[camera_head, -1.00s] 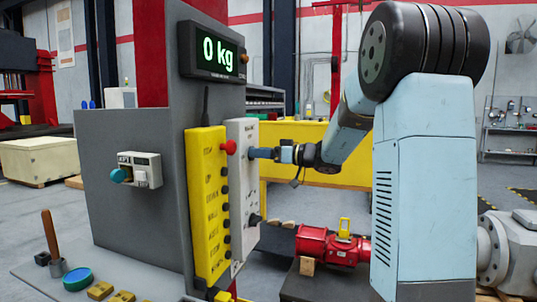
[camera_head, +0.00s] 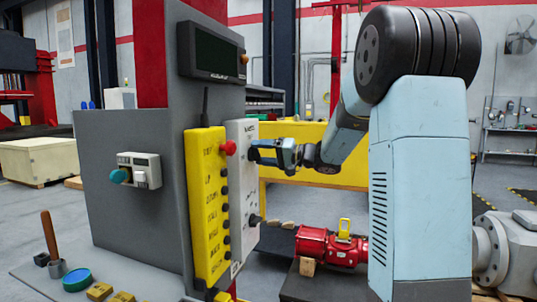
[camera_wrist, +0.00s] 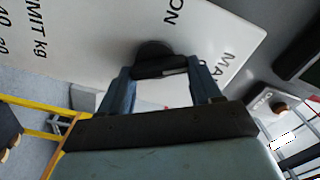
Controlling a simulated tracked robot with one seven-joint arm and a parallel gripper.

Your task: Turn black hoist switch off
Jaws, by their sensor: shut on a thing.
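The black hoist switch is a dark round knob (camera_wrist: 155,52) on a white panel (camera_wrist: 90,40), beside the letters "ON" in the wrist view. My gripper (camera_wrist: 161,70) is shut on this knob, one blue finger on each side. In the head view my gripper (camera_head: 256,152) is at the upper part of the narrow white panel (camera_head: 238,200), turned so that both fingers show; it hides the knob there. The display (camera_head: 216,52) above is dark and shows no number.
A yellow control box (camera_head: 206,215) with a red button (camera_head: 228,148) and several black buttons stands just left of the white panel. Another black knob (camera_head: 254,220) sits lower on that panel. A red actuator (camera_head: 330,248) lies below my arm.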

